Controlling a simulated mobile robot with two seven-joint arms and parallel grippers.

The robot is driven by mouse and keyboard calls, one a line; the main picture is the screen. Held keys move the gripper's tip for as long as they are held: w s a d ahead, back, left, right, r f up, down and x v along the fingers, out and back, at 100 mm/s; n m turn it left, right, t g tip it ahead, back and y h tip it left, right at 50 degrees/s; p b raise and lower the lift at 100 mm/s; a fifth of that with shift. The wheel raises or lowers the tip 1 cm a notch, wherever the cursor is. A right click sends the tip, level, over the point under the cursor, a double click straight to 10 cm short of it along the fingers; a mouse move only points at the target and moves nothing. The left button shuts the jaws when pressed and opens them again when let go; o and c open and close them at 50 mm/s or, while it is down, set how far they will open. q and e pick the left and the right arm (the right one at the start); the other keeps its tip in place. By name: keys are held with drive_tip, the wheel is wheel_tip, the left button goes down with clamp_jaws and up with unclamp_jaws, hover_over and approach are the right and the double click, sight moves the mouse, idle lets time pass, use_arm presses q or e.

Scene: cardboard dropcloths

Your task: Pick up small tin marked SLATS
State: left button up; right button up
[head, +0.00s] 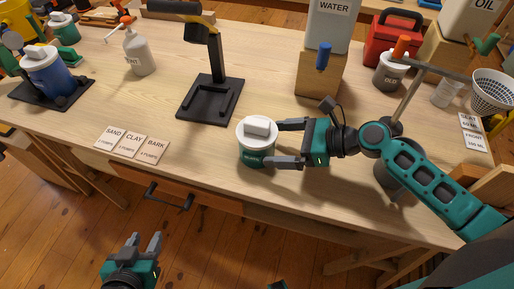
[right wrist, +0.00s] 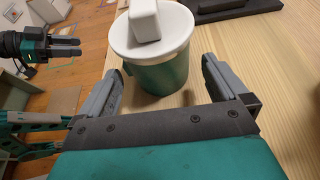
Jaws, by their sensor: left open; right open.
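A small green tin (head: 257,153) with a white lid and a blocky white knob stands upright near the table's front edge. A label shows on its front, but I cannot read it surely. My right gripper (head: 277,143) is open, its fingertips at either side of the tin's right part. In the right wrist view the tin (right wrist: 163,72) stands ahead between the spread fingers; I cannot tell whether they touch it. My left gripper (head: 147,243) is open and empty, below and in front of the table edge. Another green tin (head: 65,29) with a white lid stands at the far left.
A black stand (head: 209,98) is behind the tin. Cards marked SAND, CLAY and BARK (head: 131,144) lie to the left. A WATER container (head: 331,22) sits on a wooden block (head: 320,76) at the back. A grey cup (head: 391,178) stands under my right arm.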

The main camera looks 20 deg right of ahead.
drive_tip(key=x, duration=0.4)
drive_tip(key=shift+w+a+f+b, duration=0.1)
drive_tip(key=shift+a+f+b, duration=0.1)
drive_tip(key=shift+a+b, duration=0.1)
drive_tip(key=c, duration=0.9)
